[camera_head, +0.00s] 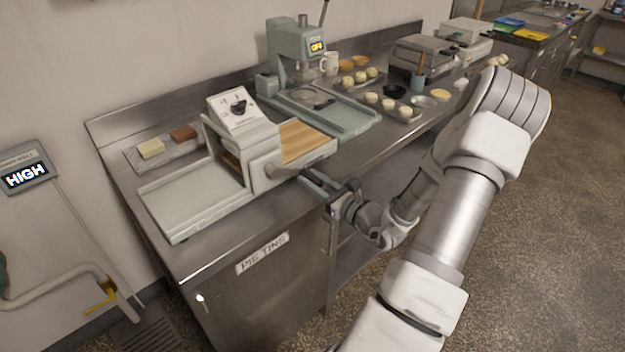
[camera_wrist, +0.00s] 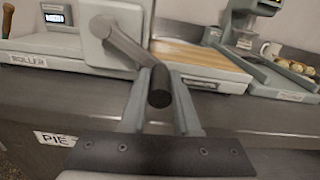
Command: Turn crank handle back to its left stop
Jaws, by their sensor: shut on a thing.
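The dough roller machine (camera_head: 262,160) stands on the steel counter, with flat trays on both sides of its grey body. In the wrist view its crank handle is a grey arm (camera_wrist: 128,45) running from a hub on the body down to the right, ending in a dark round grip (camera_wrist: 160,88). My gripper (camera_wrist: 159,95) has its two fingers on either side of this grip and is shut on it. In the head view my gripper (camera_head: 318,184) is at the machine's front side, and the crank is mostly hidden there.
A wooden board (camera_head: 302,141) lies on the machine's right tray. A green press (camera_head: 300,55) stands behind it to the right, near trays of dough balls (camera_head: 388,103). A slab with two blocks (camera_head: 165,147) lies at the left. The counter's front edge is below my gripper.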

